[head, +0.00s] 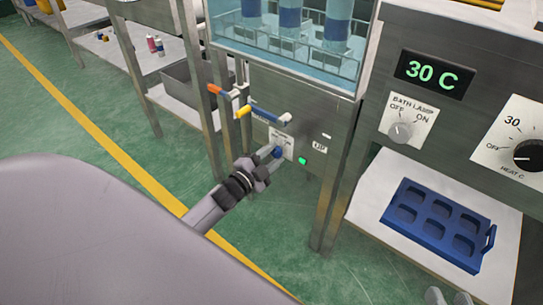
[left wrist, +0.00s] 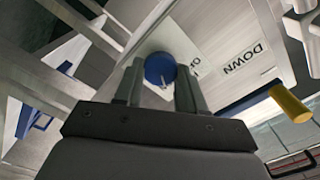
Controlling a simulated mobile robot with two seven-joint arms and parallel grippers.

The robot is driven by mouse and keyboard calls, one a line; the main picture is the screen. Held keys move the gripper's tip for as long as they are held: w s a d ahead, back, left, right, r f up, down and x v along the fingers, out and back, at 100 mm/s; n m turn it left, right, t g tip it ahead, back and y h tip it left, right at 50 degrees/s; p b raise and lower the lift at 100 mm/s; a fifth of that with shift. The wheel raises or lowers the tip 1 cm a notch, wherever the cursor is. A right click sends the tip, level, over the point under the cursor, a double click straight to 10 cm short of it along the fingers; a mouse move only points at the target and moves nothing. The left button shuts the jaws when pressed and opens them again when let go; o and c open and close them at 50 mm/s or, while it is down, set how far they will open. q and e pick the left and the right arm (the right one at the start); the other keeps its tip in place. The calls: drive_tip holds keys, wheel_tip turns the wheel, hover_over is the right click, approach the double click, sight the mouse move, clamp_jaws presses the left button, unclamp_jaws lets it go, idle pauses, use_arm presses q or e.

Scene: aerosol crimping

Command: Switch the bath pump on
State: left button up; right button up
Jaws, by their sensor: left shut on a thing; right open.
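A round blue knob (head: 277,152) sits on a white label plate on the steel panel under the water bath. My left gripper (head: 270,155) is shut on this knob. In the left wrist view the blue knob (left wrist: 160,68) lies between the two fingers, with a pale pointer mark on it. Its lettering is partly hidden by the fingers; I cannot tell its setting for sure. A small green lamp (head: 302,160) glows right of the knob. The tips of my right gripper (head: 448,297) show at the bottom edge, open and empty.
The glass bath (head: 290,45) holds blue-filled cylinders above the panel. Lever handles with orange, yellow and blue parts (head: 242,103) stick out just above the knob. At right are a bath lamp switch (head: 400,132), a heat dial (head: 527,153) and a blue tray (head: 464,228).

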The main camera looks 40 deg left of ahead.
idle(0.3)
use_arm(q)
drive_tip(key=o, duration=1.1)
drive_tip(key=shift+c, duration=0.2)
drive_tip(key=shift+s, duration=0.1)
drive_tip(key=shift+s, duration=0.2)
drive_tip(key=s+p, duration=0.2)
drive_tip(key=s, duration=0.4)
drive_tip(key=shift+s+a+p, duration=0.3)
drive_tip(key=shift+p, duration=0.05)
use_arm(e)
drive_tip(key=shift+w+a+m+g+y, duration=0.15)
drive_tip(key=shift+a+m+g+y, duration=0.2)
drive_tip(key=shift+a+g, duration=0.4)
drive_tip(key=shift+a, duration=0.1)
use_arm(q)
drive_tip(key=shift+s, duration=0.1)
